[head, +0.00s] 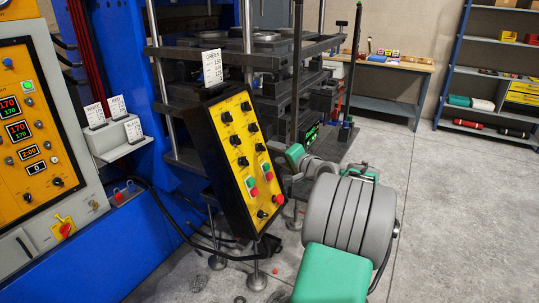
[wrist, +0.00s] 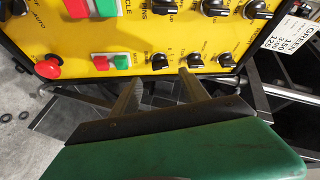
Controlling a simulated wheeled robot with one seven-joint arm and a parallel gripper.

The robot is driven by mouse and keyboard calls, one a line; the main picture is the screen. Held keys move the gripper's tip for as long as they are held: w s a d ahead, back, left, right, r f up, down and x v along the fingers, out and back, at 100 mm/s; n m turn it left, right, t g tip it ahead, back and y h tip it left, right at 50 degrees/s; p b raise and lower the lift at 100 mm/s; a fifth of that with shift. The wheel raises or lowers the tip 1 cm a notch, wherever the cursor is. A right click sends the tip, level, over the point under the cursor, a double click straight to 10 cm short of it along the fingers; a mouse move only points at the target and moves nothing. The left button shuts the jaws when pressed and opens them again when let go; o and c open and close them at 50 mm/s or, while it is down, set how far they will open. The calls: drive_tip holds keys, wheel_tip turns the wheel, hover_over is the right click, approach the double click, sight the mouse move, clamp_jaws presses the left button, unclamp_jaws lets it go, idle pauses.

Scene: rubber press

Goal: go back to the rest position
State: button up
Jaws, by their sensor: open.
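My gripper (wrist: 162,76) shows in the wrist view with its two fingers apart and nothing between them. The fingertips point at the lower edge of a yellow control panel (wrist: 215,45), close to a row of small black knobs. I cannot tell whether they touch it. In the head view my arm reaches from the bottom right toward the same panel (head: 232,125), and I cannot make out the fingers there. The panel carries black knobs, green and red buttons and a red mushroom button (head: 278,199), which also shows in the wrist view (wrist: 48,68).
A dark press frame (head: 200,52) stands behind the panel. A blue machine body (head: 135,225) with a yellow display panel (head: 25,130) is at left. A workbench (head: 395,63) and blue shelving (head: 460,60) stand at the back right. The floor (head: 460,210) at right is clear.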

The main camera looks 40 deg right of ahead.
drive_tip(key=shift+s+a+r, duration=0.1)
drive_tip(key=shift+s, duration=0.45)
